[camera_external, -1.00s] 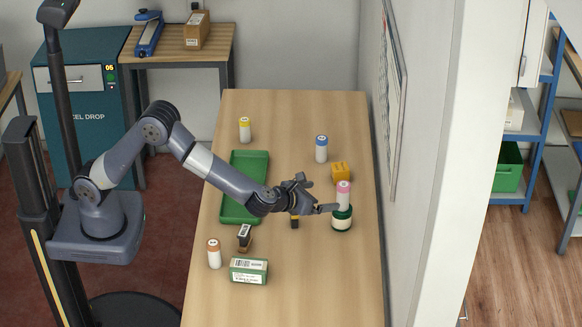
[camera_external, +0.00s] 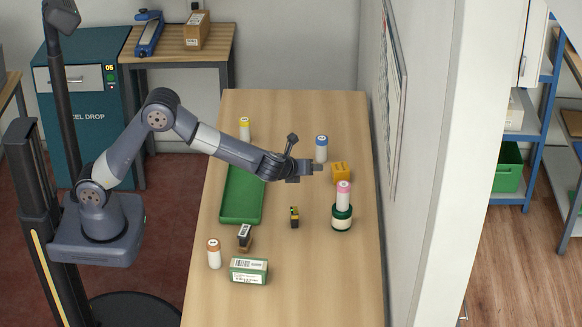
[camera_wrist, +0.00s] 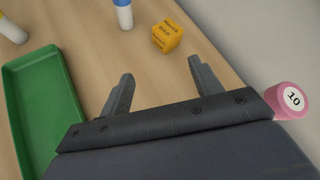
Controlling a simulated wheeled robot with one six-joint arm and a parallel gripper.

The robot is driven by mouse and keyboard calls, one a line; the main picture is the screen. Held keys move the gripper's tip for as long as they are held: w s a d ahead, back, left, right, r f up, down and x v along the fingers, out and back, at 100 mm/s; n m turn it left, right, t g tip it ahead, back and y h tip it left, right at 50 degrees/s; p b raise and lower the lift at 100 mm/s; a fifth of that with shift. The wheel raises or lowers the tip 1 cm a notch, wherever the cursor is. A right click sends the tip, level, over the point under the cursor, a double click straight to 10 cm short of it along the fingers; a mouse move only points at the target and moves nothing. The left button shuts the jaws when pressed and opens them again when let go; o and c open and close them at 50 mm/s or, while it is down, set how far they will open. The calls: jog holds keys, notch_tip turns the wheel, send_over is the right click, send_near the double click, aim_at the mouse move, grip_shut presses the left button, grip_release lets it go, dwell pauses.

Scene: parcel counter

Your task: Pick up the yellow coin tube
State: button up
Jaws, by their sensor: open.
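The yellow coin tube (camera_external: 244,129), white with a yellow cap, stands upright at the far left of the counter, behind the green tray. In the wrist view a white tube (camera_wrist: 13,31) at the top left corner, partly cut off, appears to be the same one. My gripper (camera_external: 318,168) is open and empty above the right middle of the counter, well to the right of the yellow tube. Its two fingers (camera_wrist: 158,78) show apart in the wrist view, with bare counter between them.
The green tray (camera_external: 229,212) lies on the left. A blue-capped tube (camera_external: 321,152) and an orange block (camera_external: 340,173) are close to my gripper. A pink-capped tube (camera_external: 343,197) stands on a dark green round object (camera_external: 342,221). An orange-capped tube (camera_external: 214,257) and green box (camera_external: 249,271) are nearer.

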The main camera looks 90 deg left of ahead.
jog(key=s+a+f+n+g, duration=0.1)
jog(key=s+a+n+g, duration=0.1)
jog(key=s+a+n, duration=0.3)
jog(key=s+a+f+n+g, duration=0.1)
jog(key=a+n, duration=0.1)
jog(key=a, duration=0.4)
jog(key=n+h+b, duration=0.4)
jog(key=n+h, duration=0.3)
jog(key=n, duration=1.3)
send_near(245, 128)
jog(key=s+a+f, duration=0.1)
jog(key=s+a, duration=0.1)
jog(key=shift+t, duration=0.3)
jog(key=shift+w+p+x, duration=0.15)
jog(key=shift+p+x, duration=0.2)
jog(key=shift+x, duration=1.5)
jog(key=shift+w+p+x, duration=0.15)
jog(key=shift+p+x, duration=0.25)
jog(key=shift+x, duration=1.45)
jog(key=shift+w+p+x, duration=0.2)
jog(key=shift+p+x, duration=0.15)
jog(key=shift+x, duration=1.45)
jog(key=shift+d+r, duration=0.1)
jog(key=shift+r, duration=0.05)
jog(key=shift+c, duration=0.3)
jog(key=c, duration=1.1)
